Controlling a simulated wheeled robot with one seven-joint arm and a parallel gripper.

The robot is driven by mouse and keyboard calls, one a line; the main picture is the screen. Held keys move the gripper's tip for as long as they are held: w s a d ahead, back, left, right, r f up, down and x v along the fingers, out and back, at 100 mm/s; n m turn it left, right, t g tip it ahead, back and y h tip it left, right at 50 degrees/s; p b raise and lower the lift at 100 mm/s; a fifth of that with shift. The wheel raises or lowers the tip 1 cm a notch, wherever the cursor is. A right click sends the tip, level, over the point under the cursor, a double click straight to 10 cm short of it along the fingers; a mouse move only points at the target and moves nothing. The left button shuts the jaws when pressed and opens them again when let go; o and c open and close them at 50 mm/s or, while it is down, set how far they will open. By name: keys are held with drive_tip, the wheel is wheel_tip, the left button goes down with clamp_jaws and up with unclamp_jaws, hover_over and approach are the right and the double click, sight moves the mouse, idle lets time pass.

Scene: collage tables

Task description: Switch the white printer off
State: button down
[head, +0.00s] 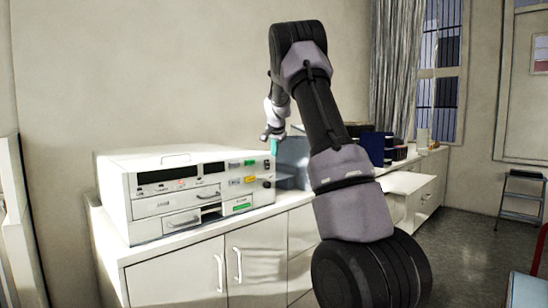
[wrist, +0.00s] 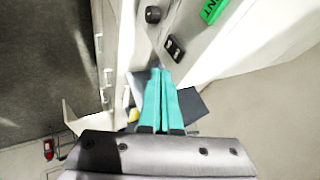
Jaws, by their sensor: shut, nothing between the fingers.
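The white printer (head: 150,189) stands on the cabinet top at the left in the head view. In the wrist view the printer's front (wrist: 205,48) runs along the top, with the knob (wrist: 152,14) and the black rocker switch (wrist: 174,48) with white marks; which side is pressed I cannot tell. My gripper (wrist: 160,72) has teal fingers, shut and empty, with tips close to the switch in the picture; contact cannot be told. It also shows in the head view (head: 274,147).
The white cabinet (head: 186,273) runs along the wall, with handles on its doors. Dark boxes and binders (head: 372,148) stand farther along the top. A step stool (head: 521,205) stands at the right. The floor (head: 466,235) between is clear.

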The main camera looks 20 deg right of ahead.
drive_tip(key=w+r+v, duration=0.1)
drive_tip(key=v, duration=0.6)
drive_tip(key=shift+a+r, duration=0.25)
drive_tip(key=s+a+r+n+y, duration=0.25)
drive_tip(key=s+a, duration=0.25)
drive_tip(key=s, duration=0.7)
drive_tip(key=s+a+r+n+y, duration=0.1)
drive_tip(key=s+a+r, duration=0.35)
drive_tip(key=s, duration=0.75)
drive_tip(key=s+a+f+n, duration=0.2)
drive_tip(key=s+a+f, duration=0.2)
drive_tip(key=s, duration=0.6)
drive_tip(key=s+a+f+n+y, duration=0.1)
drive_tip(key=s+a+f, duration=0.3)
drive_tip(key=s, duration=0.7)
drive_tip(key=shift+a+f+n, duration=0.25)
drive_tip(key=shift+a+n, duration=0.45)
drive_tip(key=shift+n, duration=0.15)
